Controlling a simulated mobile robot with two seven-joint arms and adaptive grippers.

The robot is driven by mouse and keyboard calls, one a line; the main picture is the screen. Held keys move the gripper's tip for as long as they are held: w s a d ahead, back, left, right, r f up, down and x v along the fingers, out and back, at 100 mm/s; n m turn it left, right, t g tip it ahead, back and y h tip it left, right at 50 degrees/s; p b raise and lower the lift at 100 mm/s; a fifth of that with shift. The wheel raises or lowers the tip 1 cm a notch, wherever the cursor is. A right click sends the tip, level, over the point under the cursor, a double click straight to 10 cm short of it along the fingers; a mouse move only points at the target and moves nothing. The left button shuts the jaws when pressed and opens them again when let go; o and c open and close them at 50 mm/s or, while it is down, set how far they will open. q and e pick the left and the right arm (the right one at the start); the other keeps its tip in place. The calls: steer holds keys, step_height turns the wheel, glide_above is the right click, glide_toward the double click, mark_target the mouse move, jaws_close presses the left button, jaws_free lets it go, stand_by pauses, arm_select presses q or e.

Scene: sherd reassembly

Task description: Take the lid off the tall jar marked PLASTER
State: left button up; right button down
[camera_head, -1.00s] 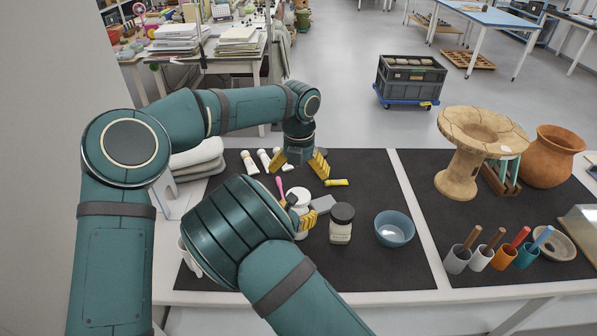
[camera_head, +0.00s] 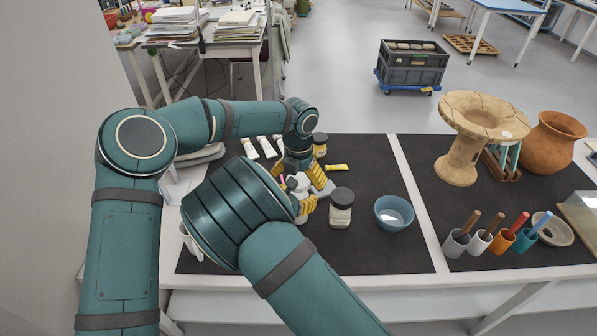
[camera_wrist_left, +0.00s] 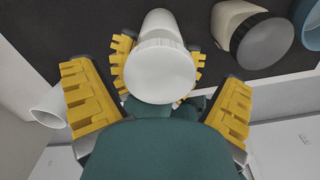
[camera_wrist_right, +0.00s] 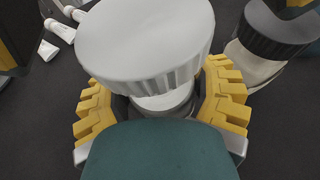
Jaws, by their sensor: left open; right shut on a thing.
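The tall white jar (camera_head: 292,184) stands at the left of the dark mat, partly hidden by my grippers. Its white, ribbed lid (camera_wrist_left: 163,72) is on the jar, and it fills the upper middle of the right wrist view (camera_wrist_right: 145,40). No marking can be read on the jar. My right gripper (camera_head: 303,205) is shut on the jar's body (camera_wrist_right: 165,103) below the lid. My left gripper (camera_head: 305,180) is open above and around the jar's top, with one yellow finger on each side of the lid and a gap between.
A clear jar with a dark lid (camera_head: 341,208) stands just right of my grippers, and a blue bowl (camera_head: 394,213) further right. The front mat is clear.

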arm_select(q)
steer(key=shift+f, duration=0.1)
steer(key=c, duration=1.3)
steer(key=n, duration=0.5)
steer(key=shift+c, duration=0.2)
steer(key=n, duration=0.5)
steer(key=o, duration=1.3)
steer(key=shift+c, duration=0.2)
